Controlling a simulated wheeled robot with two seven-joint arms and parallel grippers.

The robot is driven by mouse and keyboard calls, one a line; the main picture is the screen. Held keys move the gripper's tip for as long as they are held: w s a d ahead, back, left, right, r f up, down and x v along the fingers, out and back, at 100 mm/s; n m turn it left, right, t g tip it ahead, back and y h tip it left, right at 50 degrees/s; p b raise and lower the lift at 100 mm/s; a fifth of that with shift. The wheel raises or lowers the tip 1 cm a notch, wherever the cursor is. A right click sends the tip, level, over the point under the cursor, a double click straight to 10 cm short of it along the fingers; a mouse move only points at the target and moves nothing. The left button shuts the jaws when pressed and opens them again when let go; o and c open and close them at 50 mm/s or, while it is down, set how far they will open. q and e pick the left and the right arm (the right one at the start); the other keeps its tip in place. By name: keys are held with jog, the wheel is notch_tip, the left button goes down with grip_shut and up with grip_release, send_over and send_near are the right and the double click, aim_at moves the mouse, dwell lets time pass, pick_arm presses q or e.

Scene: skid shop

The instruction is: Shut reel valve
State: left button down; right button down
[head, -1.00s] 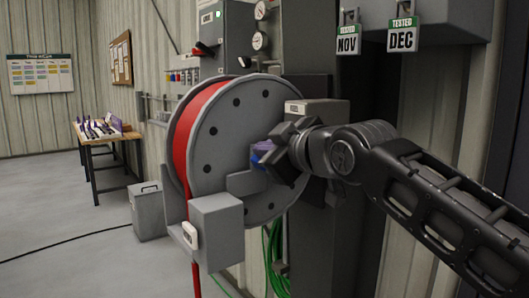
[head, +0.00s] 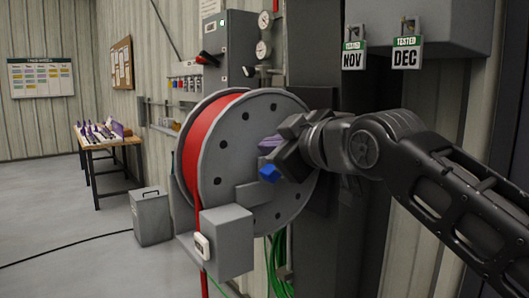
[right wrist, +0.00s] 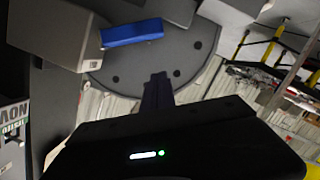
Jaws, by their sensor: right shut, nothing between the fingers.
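The hose reel (head: 262,125) is a grey disc wound with red hose. In the right wrist view the handle (right wrist: 132,33) is a blue bar beside a grey box (right wrist: 60,28). My right gripper's dark purple fingers (right wrist: 157,90) are together, with nothing between them. They appear just above the handle in the head view, and a gap separates them from it in the wrist view. My left gripper is not in view.
A grey box (head: 227,240) is mounted at the reel's lower front, with green hose (head: 279,262) hanging beside it. A grey column (head: 310,60) stands behind. A control panel with a red-knobbed lever (head: 207,58) is above the reel. The floor at left is mostly clear.

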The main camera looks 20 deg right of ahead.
jog(key=v, duration=0.6)
jog(key=shift+s+d+b, duration=0.25)
jog(key=shift+d+b, duration=0.15)
